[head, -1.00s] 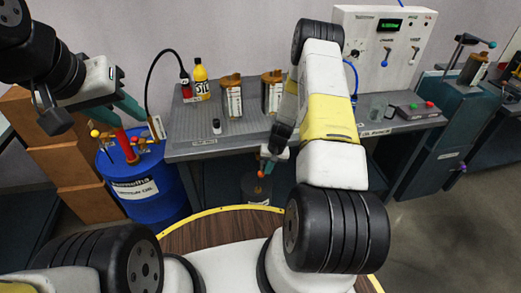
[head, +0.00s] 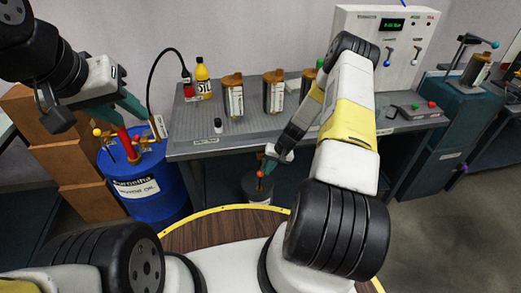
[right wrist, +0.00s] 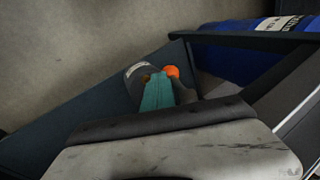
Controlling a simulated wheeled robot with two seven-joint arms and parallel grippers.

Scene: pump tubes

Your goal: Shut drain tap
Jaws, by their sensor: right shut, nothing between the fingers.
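An orange ball knob (head: 260,174) shows above a dark round can (head: 257,188) under the bench. I cannot tell for sure that it is the drain tap's handle. My right gripper (head: 264,166) reaches down at the knob with its teal fingers shut and nothing between them. In the right wrist view the teal fingers (right wrist: 158,92) lie right beside the orange knob (right wrist: 171,71); I cannot tell whether they touch. My left gripper (head: 134,108) is over the blue drum (head: 148,188), by its red pump (head: 128,144); its grip is unclear.
The grey bench (head: 205,128) holds bottles, several brown-capped canisters and a control panel (head: 385,45). A teal cabinet (head: 440,120) with a purple knob (head: 462,168) stands to the right. The bench edge lies close above my right gripper.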

